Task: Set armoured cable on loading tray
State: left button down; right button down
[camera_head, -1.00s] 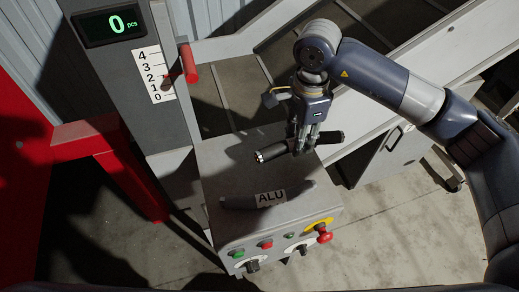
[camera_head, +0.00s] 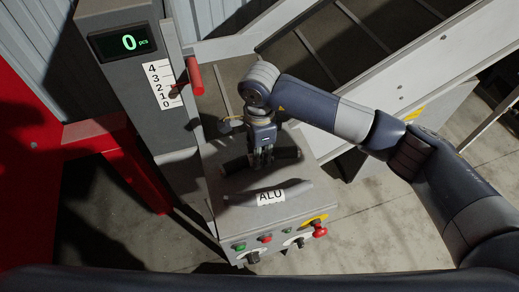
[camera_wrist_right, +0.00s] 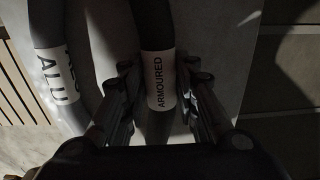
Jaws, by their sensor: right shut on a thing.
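The armoured cable (camera_head: 235,165) is a short dark piece, and its white label reading ARMOURED shows in the right wrist view (camera_wrist_right: 162,84). My right gripper (camera_head: 262,164) is shut around the cable's middle, with its fingers on both sides of the label in the right wrist view (camera_wrist_right: 160,70). It holds the cable over or on the grey flat tray-like top (camera_head: 215,186) of the machine, behind the ALU piece. I cannot tell whether the cable touches the surface. My left gripper is not in view.
A column with a display reading 0 (camera_head: 128,42) and a red handle (camera_head: 194,76) stand left. A conveyor (camera_head: 370,85) runs behind.

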jog(key=shift+a+f, duration=0.1)
jog(key=shift+f, duration=0.05)
jog(key=c, duration=1.2)
grip_release()
jog(key=shift+c, duration=0.2)
jog(key=shift+r, duration=0.35)
notch_tip(320, 180, up, 12)
jog(key=b, duration=0.3)
jog(key=shift+f, duration=0.15)
